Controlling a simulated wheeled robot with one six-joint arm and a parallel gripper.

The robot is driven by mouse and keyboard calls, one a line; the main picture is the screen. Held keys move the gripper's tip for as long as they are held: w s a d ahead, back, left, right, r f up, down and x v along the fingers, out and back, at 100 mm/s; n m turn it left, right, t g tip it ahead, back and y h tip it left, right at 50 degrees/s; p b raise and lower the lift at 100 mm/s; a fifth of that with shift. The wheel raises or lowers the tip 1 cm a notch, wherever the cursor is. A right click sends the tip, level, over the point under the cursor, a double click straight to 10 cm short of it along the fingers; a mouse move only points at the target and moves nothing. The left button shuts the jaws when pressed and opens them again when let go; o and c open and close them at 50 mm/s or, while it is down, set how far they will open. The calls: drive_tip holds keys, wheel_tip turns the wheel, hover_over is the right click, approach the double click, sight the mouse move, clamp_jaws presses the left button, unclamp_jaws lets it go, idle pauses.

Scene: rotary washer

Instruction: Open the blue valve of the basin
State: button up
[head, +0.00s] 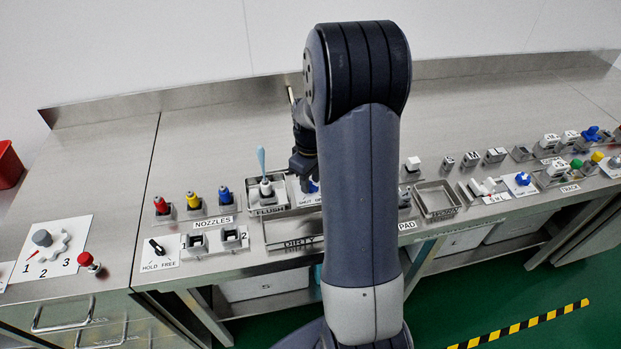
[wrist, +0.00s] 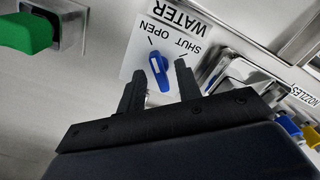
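The blue valve (wrist: 159,72) sits on a white plate (wrist: 136,62) marked WATER, OPEN and SHUT, seen upside down in the wrist view. Its handle lies roughly up and down in that picture, tilted a little; I cannot tell surely which mark it points at. My gripper (wrist: 158,78) is open, with one finger on each side of the valve. I cannot tell whether either finger touches it. In the head view, the valve (head: 314,187) shows only partly beside my gripper (head: 301,176), and my arm hides the bench to its right.
A FLUSH holder (head: 268,209) with a light-blue-handled tool stands just left of the valve. Red, yellow and blue nozzles (head: 194,201) stand farther left. A sunken DIRTY tray (head: 290,235) lies in front. In the wrist view, a green handle (wrist: 28,33) sits at upper left.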

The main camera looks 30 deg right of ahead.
sight(311, 183)
wheel_tip(311, 183, up, 11)
idle(0.4)
drive_tip(key=shift+f, duration=0.15)
wheel_tip(311, 183, down, 11)
drive_tip(key=shift+r, duration=0.1)
idle(0.5)
idle(0.4)
